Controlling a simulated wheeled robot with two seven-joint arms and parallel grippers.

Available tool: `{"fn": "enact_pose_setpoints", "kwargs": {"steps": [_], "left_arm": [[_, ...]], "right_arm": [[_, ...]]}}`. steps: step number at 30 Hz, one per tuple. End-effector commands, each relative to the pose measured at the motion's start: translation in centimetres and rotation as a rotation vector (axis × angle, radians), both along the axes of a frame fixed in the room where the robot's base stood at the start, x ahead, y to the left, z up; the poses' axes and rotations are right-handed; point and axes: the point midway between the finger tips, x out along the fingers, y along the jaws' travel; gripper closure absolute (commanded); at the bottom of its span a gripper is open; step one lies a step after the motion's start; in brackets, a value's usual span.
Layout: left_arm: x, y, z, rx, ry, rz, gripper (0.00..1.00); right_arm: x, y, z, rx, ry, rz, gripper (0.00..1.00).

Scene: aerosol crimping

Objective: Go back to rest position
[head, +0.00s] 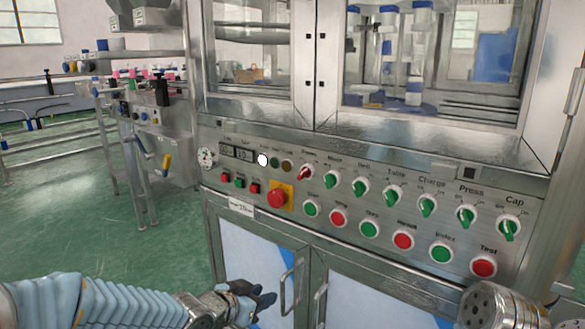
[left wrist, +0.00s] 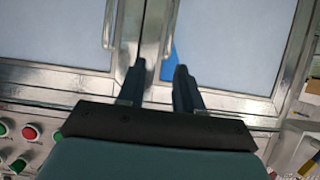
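My left gripper (head: 262,297) is in front of the lower cabinet doors of the machine, below the control panel (head: 330,228). In the left wrist view its two dark fingers (left wrist: 160,72) stand apart with a gap between them and nothing held. The fingers point towards the cabinet doors and their metal handles; whether they touch anything cannot be told. My right gripper is not in view.
The panel carries a red emergency stop (head: 277,197), several green rotary knobs (head: 428,205), and red and green push buttons (head: 370,230). Door handles (head: 290,287) stick out below. A side machine (head: 155,110) stands at the left, with open green floor (head: 60,200) beside it.

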Motion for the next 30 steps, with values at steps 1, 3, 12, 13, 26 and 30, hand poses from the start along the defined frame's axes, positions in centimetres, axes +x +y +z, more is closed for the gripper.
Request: {"fn": "enact_pose_setpoints", "kwargs": {"steps": [1,3,12,13,26,30], "left_arm": [[-0.9,0.3,-4.7,-0.018,0.125,0.036,0.65],[-2.8,0.9,-10.5,-0.045,0.288,0.098,0.65],[-17.3,3.1,-28.6,-0.088,0.916,0.379,0.65],[-18.6,3.2,-29.5,-0.086,0.959,0.400,0.65],[-24.0,3.6,-32.4,-0.076,1.126,0.487,0.65],[-24.0,3.6,-32.4,-0.076,1.124,0.486,0.65]], "right_arm": [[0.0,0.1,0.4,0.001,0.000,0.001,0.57],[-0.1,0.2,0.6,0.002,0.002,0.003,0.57],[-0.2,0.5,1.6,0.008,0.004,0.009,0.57],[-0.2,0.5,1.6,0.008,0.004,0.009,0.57],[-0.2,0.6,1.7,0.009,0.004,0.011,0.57],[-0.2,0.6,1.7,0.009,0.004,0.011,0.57]]}}
